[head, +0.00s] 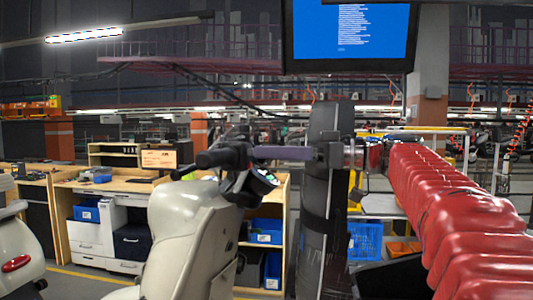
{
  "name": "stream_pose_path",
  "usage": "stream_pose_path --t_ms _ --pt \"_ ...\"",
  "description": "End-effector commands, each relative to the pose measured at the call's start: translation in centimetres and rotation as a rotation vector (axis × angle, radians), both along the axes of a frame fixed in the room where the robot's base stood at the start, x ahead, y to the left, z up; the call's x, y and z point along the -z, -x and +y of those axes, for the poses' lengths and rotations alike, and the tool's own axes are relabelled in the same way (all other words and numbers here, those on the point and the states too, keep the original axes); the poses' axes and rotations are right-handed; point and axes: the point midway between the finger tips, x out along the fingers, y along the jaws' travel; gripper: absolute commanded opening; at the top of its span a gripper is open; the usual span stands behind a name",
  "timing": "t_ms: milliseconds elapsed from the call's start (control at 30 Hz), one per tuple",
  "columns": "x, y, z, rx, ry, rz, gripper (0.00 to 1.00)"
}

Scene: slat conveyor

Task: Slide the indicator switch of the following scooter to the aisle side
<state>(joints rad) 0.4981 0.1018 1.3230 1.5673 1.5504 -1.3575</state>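A cream scooter (190,230) stands in the middle foreground. Its black handlebar (225,158) runs across the top, and a small lit display (264,177) sits at its right. The indicator switch cannot be made out among the dark handlebar parts. My gripper (283,153) seems to be the slim purple-grey part reaching left to the handlebar, level with it. Whether it touches the handlebar, and how its fingers stand, cannot be told. My red-sleeved arm fills the right side.
The rear of another cream scooter with a red tail light (16,263) shows at the left edge. A wooden workbench (110,185) and shelves with blue bins (265,238) stand behind. A blue-screen monitor (348,32) hangs above. Grey floor shows between the scooters.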

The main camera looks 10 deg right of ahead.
Motion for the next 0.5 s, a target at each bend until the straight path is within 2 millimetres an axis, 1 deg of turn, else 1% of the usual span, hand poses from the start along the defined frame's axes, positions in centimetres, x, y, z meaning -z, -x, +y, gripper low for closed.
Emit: stream_pose_path --t_ms 33,500 --pt "0.0 0.3 -0.7 0.004 0.0 0.0 0.31" --pt "0.1 3.9 -6.9 0.003 -0.001 0.0 0.31"
